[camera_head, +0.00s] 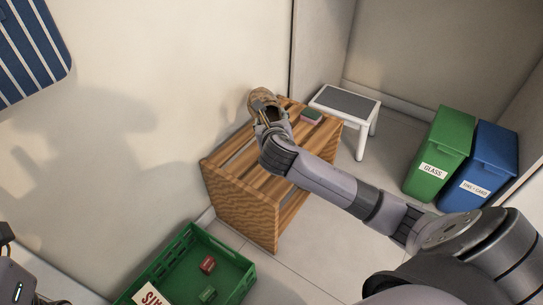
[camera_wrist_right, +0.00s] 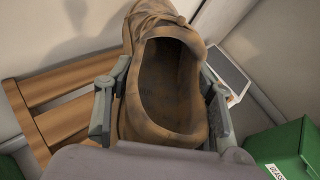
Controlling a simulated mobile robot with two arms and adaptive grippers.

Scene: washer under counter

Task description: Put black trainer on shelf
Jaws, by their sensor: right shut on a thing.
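A brown, worn-looking shoe (camera_head: 262,98) is at the far end of the slatted wooden shelf (camera_head: 240,198). In the right wrist view the shoe (camera_wrist_right: 165,85) fills the middle, its dark opening facing the camera. My right gripper (camera_head: 268,122) is shut on the shoe, with one finger on each side of it. The shoe is over or against the shelf's back left part; I cannot tell whether it touches the slats. No black trainer shows. At the lower left edge a dark part of my left arm shows, but its fingers are not clear.
A white stool (camera_head: 366,118), a green bin (camera_head: 438,150) and a blue bin (camera_head: 482,165) stand to the right. A green crate (camera_head: 240,262) with small boxes is in front. The wall is close behind the shelf.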

